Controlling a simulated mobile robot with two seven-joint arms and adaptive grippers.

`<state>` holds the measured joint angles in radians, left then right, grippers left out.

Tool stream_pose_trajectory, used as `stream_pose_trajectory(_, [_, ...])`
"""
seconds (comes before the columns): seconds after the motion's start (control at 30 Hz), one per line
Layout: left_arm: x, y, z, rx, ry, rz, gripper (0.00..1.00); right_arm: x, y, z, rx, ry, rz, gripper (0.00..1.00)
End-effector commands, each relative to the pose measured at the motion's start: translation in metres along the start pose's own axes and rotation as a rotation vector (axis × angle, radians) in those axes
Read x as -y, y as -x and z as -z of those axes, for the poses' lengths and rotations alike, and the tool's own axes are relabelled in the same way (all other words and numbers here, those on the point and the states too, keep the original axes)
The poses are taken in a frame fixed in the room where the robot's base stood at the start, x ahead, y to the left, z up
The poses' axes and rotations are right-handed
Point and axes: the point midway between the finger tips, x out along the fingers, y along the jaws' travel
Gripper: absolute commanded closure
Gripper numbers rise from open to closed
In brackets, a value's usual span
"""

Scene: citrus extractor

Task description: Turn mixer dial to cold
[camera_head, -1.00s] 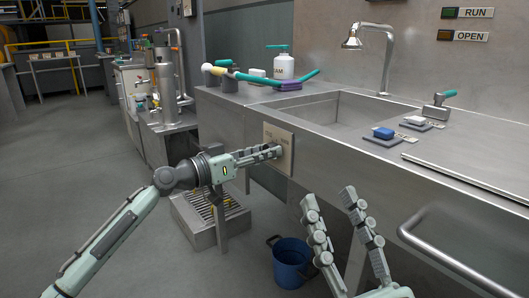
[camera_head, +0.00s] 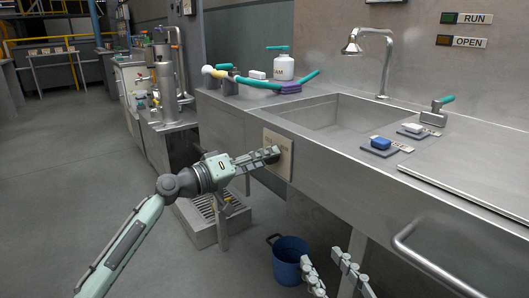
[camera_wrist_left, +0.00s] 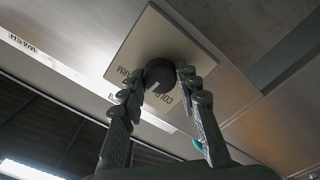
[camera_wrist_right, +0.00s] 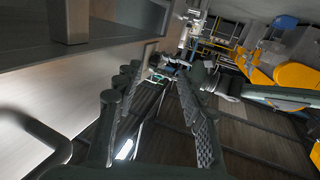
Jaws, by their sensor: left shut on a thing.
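The mixer dial (camera_wrist_left: 161,78) is a dark round knob on a pale square plate (camera_wrist_left: 140,40) in the left wrist view. The letters "COLD" and "WARM" show on the plate. In the head view the plate (camera_head: 284,164) is on the front panel below the sink. My left gripper (camera_wrist_left: 157,78) has its fingers on both sides of the dial and is shut on it. In the head view, my left gripper (camera_head: 270,155) partly hides the dial. My right gripper (camera_head: 333,270) is low at the bottom edge, with its fingers apart and empty; it also shows in the right wrist view (camera_wrist_right: 157,80).
A blue bucket (camera_head: 290,258) stands on the floor below the sink, near my right gripper. A metal step with a grate (camera_head: 208,220) is below my left arm. A bar handle (camera_head: 440,258) sticks out at the right. Blue soap (camera_head: 381,143) lies on the counter.

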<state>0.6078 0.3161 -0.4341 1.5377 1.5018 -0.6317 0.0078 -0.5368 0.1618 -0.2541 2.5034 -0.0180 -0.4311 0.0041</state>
Motion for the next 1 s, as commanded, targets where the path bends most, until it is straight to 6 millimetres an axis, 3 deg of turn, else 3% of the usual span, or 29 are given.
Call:
stream_pose_trajectory(0.17, [-0.002,0.000,0.002,0.000,0.172,0.001,0.97,-0.029,0.013,-0.054,0.287,0.036,-0.058,0.60])
stream_pose_trajectory(0.4, [-0.002,0.000,0.002,0.000,0.396,0.001,0.97,-0.072,0.066,-0.124,0.699,0.059,-0.154,0.60])
stream_pose_trajectory(0.6, [-0.001,0.000,0.001,0.001,0.560,0.001,0.97,-0.103,0.131,-0.161,1.020,0.054,-0.240,0.60])
stream_pose_trajectory(0.77, [-0.001,0.000,0.001,0.000,0.664,0.001,0.97,-0.119,0.181,-0.173,1.230,0.037,-0.301,0.60])
stream_pose_trajectory(1.0, [0.000,0.000,0.000,0.001,0.792,0.001,0.97,-0.120,0.169,-0.201,1.244,0.027,-0.283,0.60])
